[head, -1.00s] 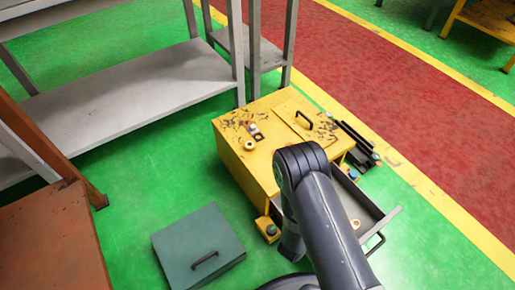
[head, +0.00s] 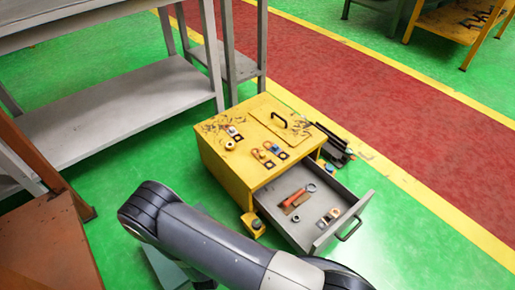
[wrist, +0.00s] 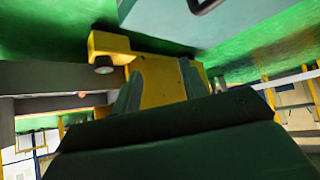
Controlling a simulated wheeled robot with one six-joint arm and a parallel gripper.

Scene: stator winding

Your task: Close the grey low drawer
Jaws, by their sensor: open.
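The grey low drawer (head: 272,203) is pulled out of the yellow cabinet (head: 225,172), toward the lower right in the head view. Its dark handle (head: 349,229) is on the front panel at the far end. In the wrist view the drawer (wrist: 50,78) appears as a grey shape on the left. My gripper (wrist: 160,85) is open and empty, with two fingers apart and the yellow cabinet seen between them. The gripper is hidden in the head view; my arm crosses the lower left there, in front of the drawer's near side.
Small parts and a red-handled tool (head: 296,198) lie in the drawer. Green floor right of the drawer is clear.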

